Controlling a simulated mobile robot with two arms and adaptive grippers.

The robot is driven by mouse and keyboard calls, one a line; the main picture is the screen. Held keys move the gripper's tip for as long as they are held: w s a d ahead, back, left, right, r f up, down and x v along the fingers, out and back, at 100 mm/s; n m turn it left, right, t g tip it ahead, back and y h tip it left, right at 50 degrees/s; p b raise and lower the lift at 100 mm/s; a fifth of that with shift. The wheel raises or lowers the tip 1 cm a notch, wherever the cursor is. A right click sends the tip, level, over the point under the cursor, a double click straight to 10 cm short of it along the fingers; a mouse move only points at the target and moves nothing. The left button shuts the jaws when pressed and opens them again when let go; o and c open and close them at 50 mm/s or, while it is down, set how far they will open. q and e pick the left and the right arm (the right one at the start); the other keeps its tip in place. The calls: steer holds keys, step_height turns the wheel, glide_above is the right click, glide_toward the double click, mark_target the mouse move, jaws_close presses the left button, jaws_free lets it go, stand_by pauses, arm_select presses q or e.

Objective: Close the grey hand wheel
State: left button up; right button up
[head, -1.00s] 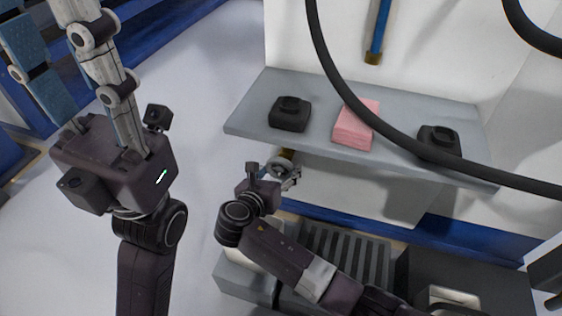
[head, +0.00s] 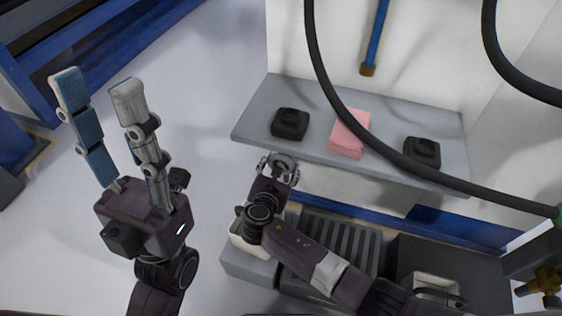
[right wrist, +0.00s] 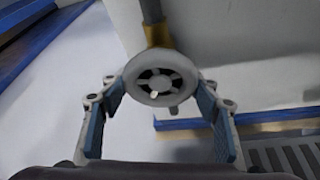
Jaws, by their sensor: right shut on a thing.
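The grey hand wheel (right wrist: 134,82) is a round, spoked, pale wheel in the middle of the right wrist view. It sits at the end of a brass-coloured fitting (right wrist: 158,36) on a grey pipe. My right gripper (right wrist: 160,84) is shut on the wheel, with one blue-padded finger on each side of its rim. In the head view my right gripper (head: 279,166) is at the shelf's front edge, and the wheel is small and partly hidden there. My left gripper (head: 97,82) is open and empty, fingers up, over the floor at the left.
A grey shelf (head: 250,128) holds two black blocks (head: 290,122) (head: 422,153) and a pink block (head: 349,134). A black hose (head: 318,72) hangs across the view. A ribbed grey unit (head: 330,245) lies below the shelf.

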steer(key=shift+w+m, duration=0.1)
steer(key=shift+m, duration=0.2)
stand_by(0.4)
steer(key=o, duration=1.2)
steer(key=shift+c, duration=0.2)
steer(key=v, duration=1.2)
steer(key=shift+d, duration=0.1)
